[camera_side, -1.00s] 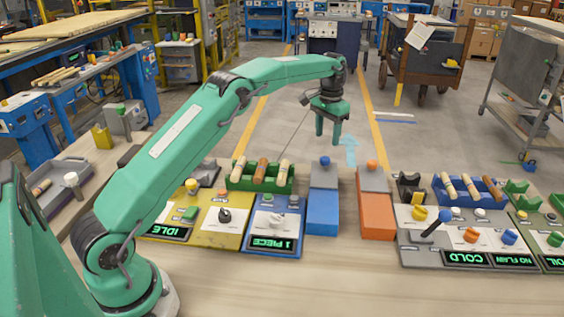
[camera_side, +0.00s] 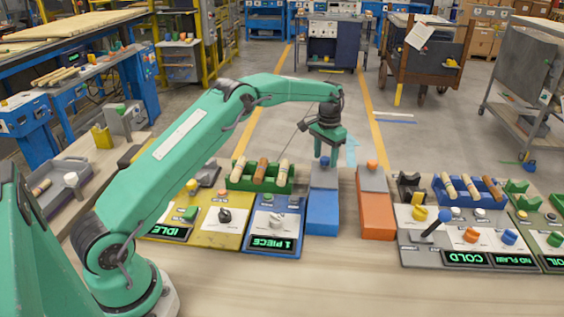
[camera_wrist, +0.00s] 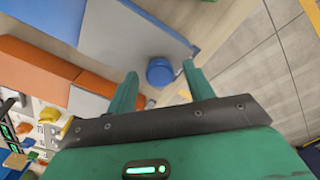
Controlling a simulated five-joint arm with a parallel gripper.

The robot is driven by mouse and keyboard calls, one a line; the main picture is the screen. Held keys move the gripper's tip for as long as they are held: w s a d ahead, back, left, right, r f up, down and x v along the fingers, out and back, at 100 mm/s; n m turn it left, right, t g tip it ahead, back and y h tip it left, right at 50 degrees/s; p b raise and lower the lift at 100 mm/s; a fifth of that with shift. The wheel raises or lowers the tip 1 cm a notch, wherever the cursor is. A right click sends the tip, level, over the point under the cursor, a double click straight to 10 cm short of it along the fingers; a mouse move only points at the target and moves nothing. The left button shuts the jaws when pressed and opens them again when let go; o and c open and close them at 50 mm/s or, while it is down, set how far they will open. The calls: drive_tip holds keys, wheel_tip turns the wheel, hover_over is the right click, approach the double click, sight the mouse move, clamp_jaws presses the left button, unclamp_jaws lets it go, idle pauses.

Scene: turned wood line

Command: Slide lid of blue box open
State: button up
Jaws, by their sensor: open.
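The blue box (camera_side: 322,216) stands on the bench, with its grey lid (camera_side: 323,178) at the far end and a blue knob on that lid. My gripper (camera_side: 326,160) points down over the knob, with its fingers at about knob height in the side view. In the wrist view the blue knob (camera_wrist: 160,72) lies between the two open green fingertips, with a gap on each side. The grey lid (camera_wrist: 128,32) shows beyond it. Whether a finger touches the lid is not clear.
An orange box (camera_side: 377,216) with a grey lid and orange knob stands just right. The blue 1 PIECE panel (camera_side: 272,228) and a green rack (camera_side: 240,182) of wooden pieces are left. A grey control panel (camera_side: 420,247) is further right. Bare bench lies in front.

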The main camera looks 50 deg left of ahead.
sight(325, 175)
drive_tip(key=shift+c, duration=0.4)
clamp_jaws()
drive_tip(key=shift+s+d, duration=0.1)
drive_tip(key=shift+s+d+r, duration=0.1)
drive_tip(key=shift+s+d, duration=1.2)
drive_tip(key=shift+d, duration=0.2)
drive_tip(key=shift+s+d, duration=3.25)
drive_tip(key=shift+c, duration=0.9)
unclamp_jaws()
drive_tip(key=shift+o, duration=1.3)
